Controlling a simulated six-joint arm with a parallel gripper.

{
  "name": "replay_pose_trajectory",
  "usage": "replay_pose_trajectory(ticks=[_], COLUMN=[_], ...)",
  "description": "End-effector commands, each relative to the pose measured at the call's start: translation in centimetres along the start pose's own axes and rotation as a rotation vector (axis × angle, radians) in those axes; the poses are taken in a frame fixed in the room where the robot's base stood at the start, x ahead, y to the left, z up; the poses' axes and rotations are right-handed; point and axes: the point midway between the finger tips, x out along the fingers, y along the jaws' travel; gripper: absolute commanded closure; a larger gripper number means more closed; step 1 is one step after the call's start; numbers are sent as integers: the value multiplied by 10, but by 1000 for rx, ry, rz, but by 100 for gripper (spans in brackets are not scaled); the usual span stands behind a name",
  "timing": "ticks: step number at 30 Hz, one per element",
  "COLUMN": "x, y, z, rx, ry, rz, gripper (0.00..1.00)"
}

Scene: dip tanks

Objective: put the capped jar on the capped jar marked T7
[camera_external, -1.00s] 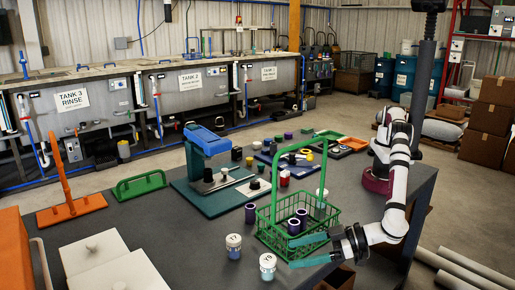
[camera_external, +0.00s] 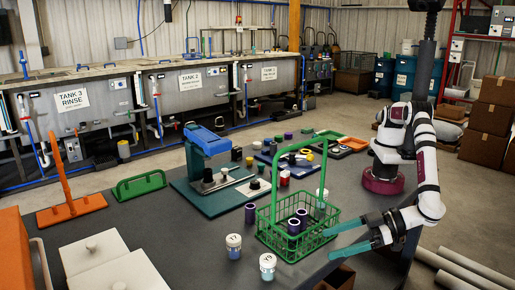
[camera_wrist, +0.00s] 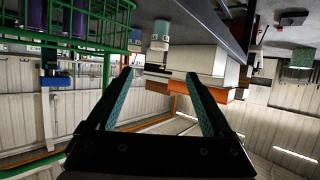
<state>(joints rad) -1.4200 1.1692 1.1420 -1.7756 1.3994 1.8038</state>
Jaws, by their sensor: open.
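Two white-capped jars stand upright and apart on the table in front of the green basket. The left jar (camera_external: 233,246) has a mark that looks like T7 or 17. The nearer jar (camera_external: 267,266) has a mark too small to read surely. My gripper (camera_external: 322,246) is open and empty, to the right of both jars beside the basket, its teal fingers pointing left. In the wrist view, turned upside down, a capped jar (camera_wrist: 161,30) shows beyond the open fingers (camera_wrist: 158,75). A pale item (camera_external: 320,211) in the basket may be another jar.
The green wire basket (camera_external: 283,243) with a tall handle holds dark purple cylinders (camera_external: 294,226) and stands close to my gripper. White lidded boxes (camera_external: 105,265) lie at the near left. A teal-based press (camera_external: 208,150) stands behind.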

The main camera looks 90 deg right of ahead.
Motion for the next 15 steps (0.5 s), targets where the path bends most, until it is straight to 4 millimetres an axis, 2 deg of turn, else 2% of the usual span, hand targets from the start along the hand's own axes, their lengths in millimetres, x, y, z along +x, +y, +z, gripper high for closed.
replay_pose_trajectory(ticks=[1, 3, 6, 8, 11, 15], x=[14, 32, 43, 43, 48, 80], y=[7, 20, 38, 45, 48, 36], z=[-15, -32, -49, -55, -55, -39], rx=[-35, -108, -170, -185, -196, -197], ry=[-58, -177, -305, -349, -378, -381], rz=[-22, -100, -231, -295, -348, -351], gripper=[15, 15, 15, 15, 15, 15])
